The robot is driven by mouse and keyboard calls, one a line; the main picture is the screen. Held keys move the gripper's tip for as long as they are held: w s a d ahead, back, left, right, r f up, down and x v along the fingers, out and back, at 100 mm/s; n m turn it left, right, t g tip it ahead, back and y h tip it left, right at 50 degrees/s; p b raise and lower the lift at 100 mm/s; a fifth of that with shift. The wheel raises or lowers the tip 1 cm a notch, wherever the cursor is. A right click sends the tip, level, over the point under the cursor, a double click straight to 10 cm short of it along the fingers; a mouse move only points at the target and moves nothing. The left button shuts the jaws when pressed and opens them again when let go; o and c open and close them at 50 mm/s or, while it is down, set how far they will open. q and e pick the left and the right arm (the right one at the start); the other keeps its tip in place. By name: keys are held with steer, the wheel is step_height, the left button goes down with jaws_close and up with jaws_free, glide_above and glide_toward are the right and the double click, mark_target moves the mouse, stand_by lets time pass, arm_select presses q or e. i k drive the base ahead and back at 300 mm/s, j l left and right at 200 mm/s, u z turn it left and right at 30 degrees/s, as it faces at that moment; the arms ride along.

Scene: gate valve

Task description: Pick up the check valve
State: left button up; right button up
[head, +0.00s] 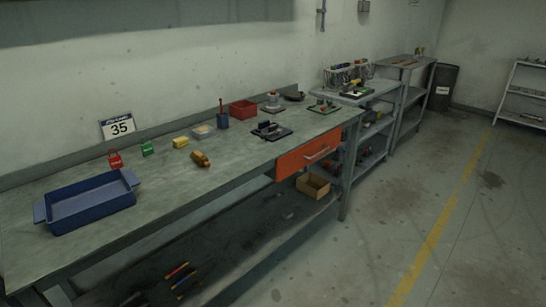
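A small brass-coloured fitting (200,158) lies on the workbench (150,185) near its front edge, right of the blue tray. It looks like the check valve, but it is too small to be sure. Nothing touches it, and bench surface shows around it. Neither of my grippers is in view.
A blue tray (78,219) stands at the bench's left end. An orange drawer (300,162) is under the bench. Floor at right is clear.

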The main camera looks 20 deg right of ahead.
mark_target(196, 156)
steer(key=i+l+z, duration=0.1)
steer(key=z, duration=0.2)
steer(key=i+l+u, duration=0.25)
steer(key=i, duration=0.25)
steer(key=i+l+u, duration=0.25)
steer(key=i+l, duration=0.2)
steer(key=i+l+u, duration=0.25)
steer(key=i+l, duration=0.15)
steer(key=l, duration=0.25)
steer(key=i+l+u, duration=0.25)
steer(key=l, duration=0.35)
steer(key=k, duration=0.3)
steer(key=i, duration=0.4)
